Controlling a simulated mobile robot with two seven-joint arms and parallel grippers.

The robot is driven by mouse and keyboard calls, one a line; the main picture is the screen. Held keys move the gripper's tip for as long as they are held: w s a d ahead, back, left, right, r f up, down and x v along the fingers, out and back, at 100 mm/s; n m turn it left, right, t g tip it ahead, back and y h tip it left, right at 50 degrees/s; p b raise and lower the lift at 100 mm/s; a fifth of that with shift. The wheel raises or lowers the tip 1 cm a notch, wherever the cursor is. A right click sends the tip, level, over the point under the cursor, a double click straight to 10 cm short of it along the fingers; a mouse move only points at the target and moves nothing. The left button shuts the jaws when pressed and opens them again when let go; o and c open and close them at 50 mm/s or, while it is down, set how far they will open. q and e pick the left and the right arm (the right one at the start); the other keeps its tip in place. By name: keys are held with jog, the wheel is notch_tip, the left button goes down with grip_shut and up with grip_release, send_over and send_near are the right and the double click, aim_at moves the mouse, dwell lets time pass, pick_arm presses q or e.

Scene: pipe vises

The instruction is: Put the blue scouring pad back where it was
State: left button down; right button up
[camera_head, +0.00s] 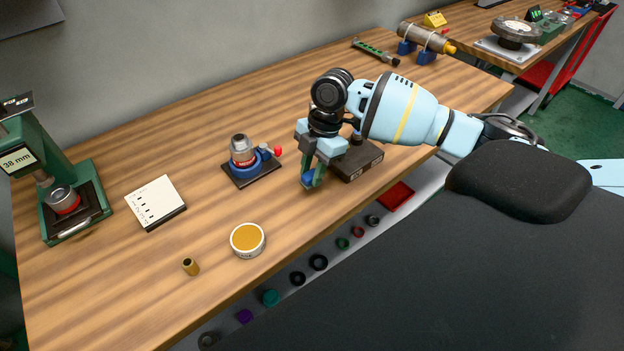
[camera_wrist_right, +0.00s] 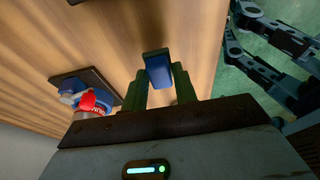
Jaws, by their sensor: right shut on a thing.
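The blue scouring pad (camera_head: 308,180) is between the fingertips of my right gripper (camera_head: 312,176), low over the front part of the wooden bench. In the right wrist view the pad (camera_wrist_right: 158,70) sits between the two green fingers (camera_wrist_right: 160,85), which are shut on it. I cannot tell whether the pad touches the bench top. Much of the pad is hidden by the fingers in the head view. My left gripper is not in view.
A dark block (camera_head: 360,160) stands just right of the gripper. A small blue vise on a dark plate (camera_head: 250,172) stands to its left. A round tin (camera_head: 248,240), a brass bush (camera_head: 190,266) and a white card (camera_head: 155,202) are further left. The bench's front edge is close.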

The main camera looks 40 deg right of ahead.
jog(key=shift+f, duration=1.75)
jog(key=shift+f, duration=0.1)
jog(key=o, duration=0.9)
jog(key=v, duration=1.2)
